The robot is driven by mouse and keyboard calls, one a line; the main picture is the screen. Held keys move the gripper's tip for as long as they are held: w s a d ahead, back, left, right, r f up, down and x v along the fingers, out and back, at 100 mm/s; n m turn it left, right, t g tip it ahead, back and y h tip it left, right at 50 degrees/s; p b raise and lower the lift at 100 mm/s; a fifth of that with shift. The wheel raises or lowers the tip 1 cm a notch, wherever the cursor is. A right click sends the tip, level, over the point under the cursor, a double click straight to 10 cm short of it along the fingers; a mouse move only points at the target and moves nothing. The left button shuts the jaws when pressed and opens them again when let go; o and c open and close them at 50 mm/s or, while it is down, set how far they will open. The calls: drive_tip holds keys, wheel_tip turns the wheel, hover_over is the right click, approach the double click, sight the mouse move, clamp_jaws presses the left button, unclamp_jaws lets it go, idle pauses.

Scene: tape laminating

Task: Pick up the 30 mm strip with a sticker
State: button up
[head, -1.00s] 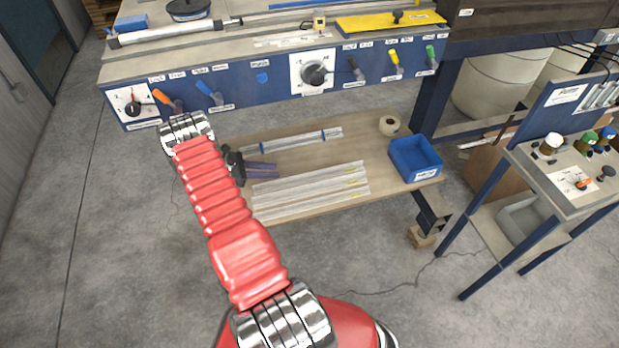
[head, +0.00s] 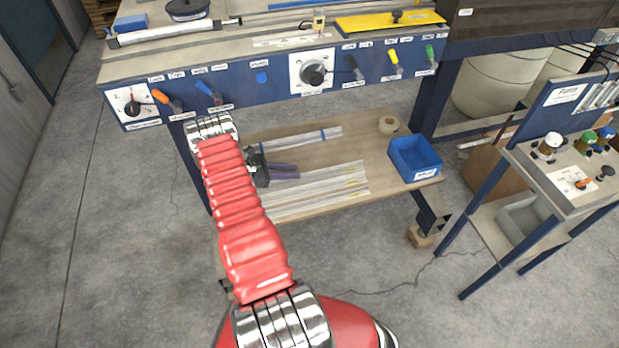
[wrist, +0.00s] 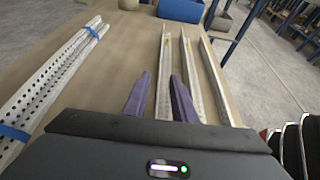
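Several light metal strips (head: 325,185) lie side by side on the wooden lower shelf, with small yellow stickers near their right ends. The wrist view shows three of them in a row: a left strip (wrist: 163,62), a middle strip (wrist: 190,75) and a right strip (wrist: 216,80). I cannot read which is 30 mm. My gripper (wrist: 160,76) is open, with its two purple fingers apart. In the wrist view the left strip runs between the fingertips, but the gap in height is unclear. In the head view my gripper (head: 285,171) is over the strips' left part.
A perforated bundle (wrist: 50,85) with blue bands lies left of the strips. A blue bin (head: 415,158) and a tape roll (head: 389,125) stand at the shelf's right end. The blue bench front (head: 240,90) with knobs overhangs the shelf behind my arm.

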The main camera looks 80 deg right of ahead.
sight(310, 177)
drive_tip(key=shift+x, duration=2.65)
drive_tip(key=shift+f, duration=0.2)
drive_tip(key=shift+w, duration=0.1)
clamp_jaws()
